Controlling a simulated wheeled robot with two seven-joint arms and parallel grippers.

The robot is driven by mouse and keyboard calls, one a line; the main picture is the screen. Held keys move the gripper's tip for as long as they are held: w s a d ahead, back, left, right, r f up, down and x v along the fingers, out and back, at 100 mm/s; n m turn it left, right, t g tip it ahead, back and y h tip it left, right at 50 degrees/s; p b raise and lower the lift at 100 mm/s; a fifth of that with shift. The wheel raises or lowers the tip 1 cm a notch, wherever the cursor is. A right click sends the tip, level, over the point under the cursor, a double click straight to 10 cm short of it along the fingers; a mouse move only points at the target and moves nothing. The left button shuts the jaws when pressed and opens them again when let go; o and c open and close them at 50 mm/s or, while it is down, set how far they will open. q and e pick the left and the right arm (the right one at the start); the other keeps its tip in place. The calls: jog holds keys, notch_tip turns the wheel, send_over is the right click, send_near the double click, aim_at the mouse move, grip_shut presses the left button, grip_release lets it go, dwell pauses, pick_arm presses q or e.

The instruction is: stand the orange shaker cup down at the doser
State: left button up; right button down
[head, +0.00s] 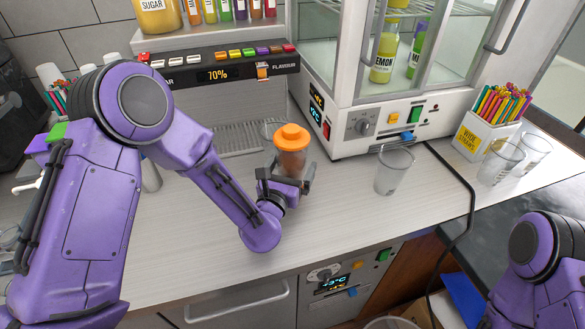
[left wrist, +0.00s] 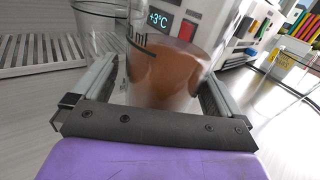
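The orange shaker cup (head: 291,154) has an orange lid, a clear body and brown contents, and is upright in front of the doser's right end. My left gripper (head: 287,183) has its fingers on both sides of the cup, seemingly closed on its body. In the left wrist view the cup (left wrist: 168,65) fills the space between the fingers (left wrist: 160,95). Whether its base touches the counter is hidden. The doser (head: 220,75) shows 70% and has a slotted drip grille (head: 235,138), also in the left wrist view (left wrist: 40,52). My right gripper is out of view.
A clear cup (head: 268,127) stands behind the shaker, by the grille's right end. Another clear cup (head: 393,170) stands to the right on the counter (head: 330,215). A glass-doored cooler (head: 400,115), a straw box (head: 482,135) and a black cable (head: 466,190) are further right.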

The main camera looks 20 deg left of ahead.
pick_arm(q)
jog(key=shift+s+r, duration=0.15)
jog(key=shift+s, duration=0.05)
jog(key=shift+s+d, duration=0.1)
jog(key=shift+s, duration=0.2)
jog(key=s+b, duration=0.1)
jog(key=s, duration=0.1)
jog(key=s+b, duration=0.1)
jog(key=s, duration=0.2)
jog(key=s+b, duration=0.2)
jog(key=s, duration=0.1)
jog(key=shift+s+a+f, duration=0.1)
jog(key=shift+a+f, duration=0.15)
jog(key=shift+f, duration=0.15)
jog(key=s+p, duration=0.1)
jog(key=p, duration=0.1)
jog(key=s+r+p, duration=0.1)
jog(key=shift+s+p, duration=0.1)
jog(key=shift+p, duration=0.3)
jog(key=shift+s+f, duration=0.2)
jog(key=shift+s, duration=0.15)
jog(key=shift+s+a+f, duration=0.1)
jog(key=shift+f, duration=0.05)
